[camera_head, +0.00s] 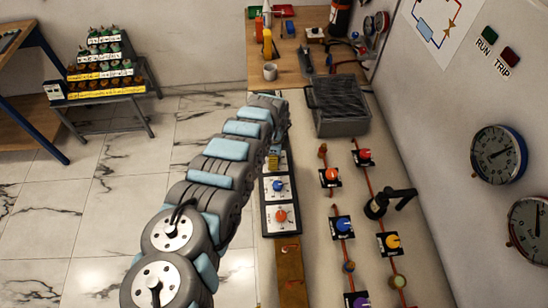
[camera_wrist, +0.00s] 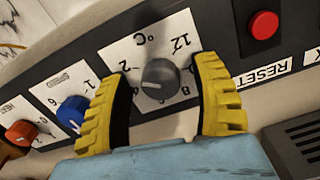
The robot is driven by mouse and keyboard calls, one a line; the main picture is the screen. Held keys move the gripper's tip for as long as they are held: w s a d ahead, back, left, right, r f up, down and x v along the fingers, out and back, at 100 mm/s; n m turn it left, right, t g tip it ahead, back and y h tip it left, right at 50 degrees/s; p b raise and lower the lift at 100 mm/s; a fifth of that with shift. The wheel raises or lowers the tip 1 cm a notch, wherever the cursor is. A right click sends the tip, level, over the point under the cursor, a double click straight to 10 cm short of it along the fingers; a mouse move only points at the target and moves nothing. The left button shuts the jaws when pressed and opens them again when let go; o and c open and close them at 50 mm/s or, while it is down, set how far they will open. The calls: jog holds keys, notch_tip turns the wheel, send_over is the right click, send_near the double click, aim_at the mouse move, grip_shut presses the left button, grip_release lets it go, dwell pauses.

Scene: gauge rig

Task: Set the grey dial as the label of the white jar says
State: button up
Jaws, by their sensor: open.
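The grey dial (camera_wrist: 159,80) sits on a white scale plate marked in °C in the wrist view. Its numbers appear upside down. A pale mark on the dial points toward picture left, near the low numbers. My gripper (camera_wrist: 164,70) is open, with one yellow finger on each side of the dial; I cannot tell whether either touches it. In the head view my gripper (camera_head: 273,160) is over the far part of the dial panel and my arm hides the grey dial. A small pale cup or jar (camera_head: 270,71) stands on the wooden bench; no label is readable on it.
A blue dial (camera_wrist: 72,112) and an orange dial (camera_wrist: 21,132) share the panel. A red button (camera_wrist: 263,25) with a RESET label is to the right.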

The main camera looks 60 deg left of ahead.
grip_shut()
